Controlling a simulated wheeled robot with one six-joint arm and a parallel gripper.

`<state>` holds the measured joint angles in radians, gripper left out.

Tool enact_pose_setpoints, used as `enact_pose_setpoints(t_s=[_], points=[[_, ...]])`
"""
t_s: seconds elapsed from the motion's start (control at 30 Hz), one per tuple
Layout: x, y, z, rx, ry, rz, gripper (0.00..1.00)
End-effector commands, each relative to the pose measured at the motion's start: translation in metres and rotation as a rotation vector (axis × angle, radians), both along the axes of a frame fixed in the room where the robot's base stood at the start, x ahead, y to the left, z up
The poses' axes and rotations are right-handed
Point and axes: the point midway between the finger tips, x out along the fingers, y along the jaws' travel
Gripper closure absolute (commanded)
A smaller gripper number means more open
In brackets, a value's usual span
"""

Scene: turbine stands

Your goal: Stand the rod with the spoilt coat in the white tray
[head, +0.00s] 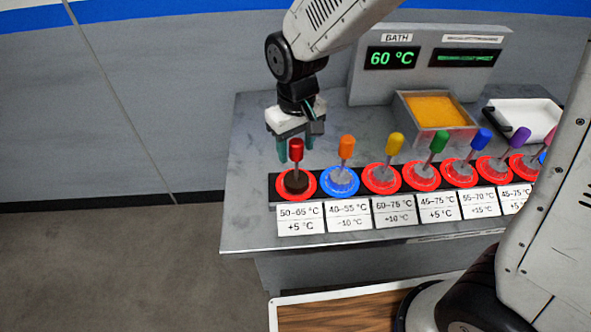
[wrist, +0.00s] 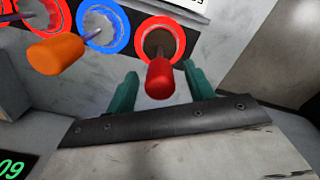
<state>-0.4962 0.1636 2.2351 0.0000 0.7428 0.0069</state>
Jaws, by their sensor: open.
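The red-handled rod (head: 296,150) stands upright at the left end of the row, in a red-ringed socket (head: 310,190). The matter around its foot is dark brown, while the other sockets show pale grey. My gripper (head: 298,154) is open and hangs at this rod's handle. In the wrist view the red handle (wrist: 160,80) shows between the two teal fingers (wrist: 160,72), with a gap on both sides. The white tray (head: 525,116) lies at the back right, beside the bath, and looks empty.
Rods with orange (head: 346,146), yellow (head: 395,144), green (head: 439,141), blue (head: 481,138) and purple (head: 519,138) handles stand close together to the right. Temperature cards line the front. The bath display (head: 391,58) reads 60 °C above an orange bath (head: 436,110). My arm hides the row's right end.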

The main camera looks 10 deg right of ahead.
Motion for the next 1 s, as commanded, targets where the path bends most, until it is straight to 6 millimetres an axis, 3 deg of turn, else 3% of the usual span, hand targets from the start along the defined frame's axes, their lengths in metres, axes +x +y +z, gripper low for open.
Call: enact_pose_setpoints(t_s=[0.13, 0.17, 0.33, 1.0], points=[[0.000, 0.000, 0.000, 0.000, 0.000, 0.000, 0.47], [0.000, 0.000, 0.000, 0.000, 0.000, 0.000, 0.53], [0.000, 0.000, 0.000, 0.000, 0.000, 0.000, 1.00], [0.000, 0.000, 0.012, 0.000, -0.001, 0.000, 1.00]])
